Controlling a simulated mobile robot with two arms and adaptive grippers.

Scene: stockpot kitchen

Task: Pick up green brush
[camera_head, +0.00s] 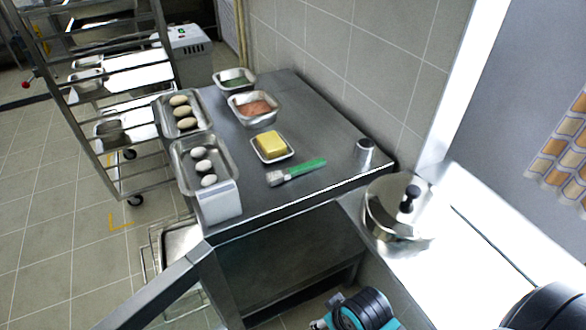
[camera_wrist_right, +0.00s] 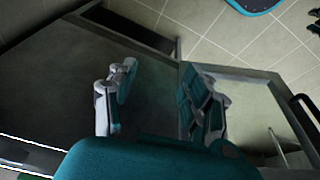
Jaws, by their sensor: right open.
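The green brush (camera_head: 305,169) lies flat on the steel table (camera_head: 322,112), near its front edge. Its green handle points right and its pale bristles point left, just in front of a dish of butter (camera_head: 271,146). My right gripper shows in the right wrist view (camera_wrist_right: 160,98), with its two fingers wide apart and nothing between them. In the head view, a teal and black part of my arm is at the bottom centre, in front of and below the table, well apart from the brush. I cannot make out the brush in the wrist view. My left gripper is not in view.
A steel cup (camera_head: 364,152) stands right of the brush. A lidded pot (camera_head: 397,208) stands on the right counter. Trays with eggs (camera_head: 201,166) and buns (camera_head: 184,112) line the table's left side. Two food pans (camera_head: 253,106) stand farther back. A wheeled rack is at left.

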